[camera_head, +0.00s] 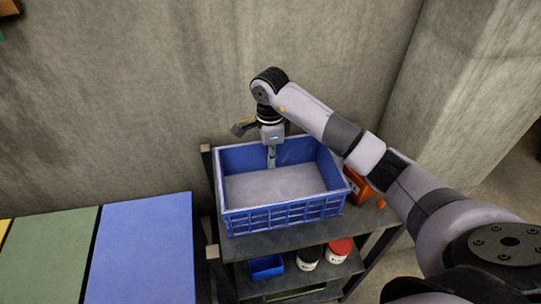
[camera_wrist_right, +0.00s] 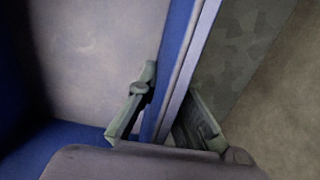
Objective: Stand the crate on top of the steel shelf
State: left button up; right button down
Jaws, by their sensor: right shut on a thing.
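The blue crate (camera_head: 282,222) is empty, with a pale grey floor. It sits upright at the top of the steel shelf (camera_head: 350,226) in the head view, and its front left corner lies near the shelf's left post. Whether it rests fully on the board cannot be told. My right gripper (camera_head: 271,160) reaches down at the crate's back wall. In the right wrist view my right gripper (camera_wrist_right: 165,120) has one finger on each side of the crate's wall (camera_wrist_right: 180,70) and is shut on it. My left gripper is not in view.
An orange object (camera_head: 362,188) stands on the shelf top right of the crate. A small blue bin (camera_head: 266,266) and two jars (camera_head: 309,257) (camera_head: 338,250) are on the level below. A concrete wall is close behind. A blue-topped surface (camera_head: 142,250) lies left.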

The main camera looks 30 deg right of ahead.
jog(key=shift+f, duration=0.15)
jog(key=c, duration=1.8)
grip_release()
jog(key=shift+o, duration=0.2)
jog(key=shift+r, duration=0.55)
notch_tip(320, 180, up, 11)
jog(key=shift+w+r+b, duration=0.15)
jog(key=shift+b, duration=0.45)
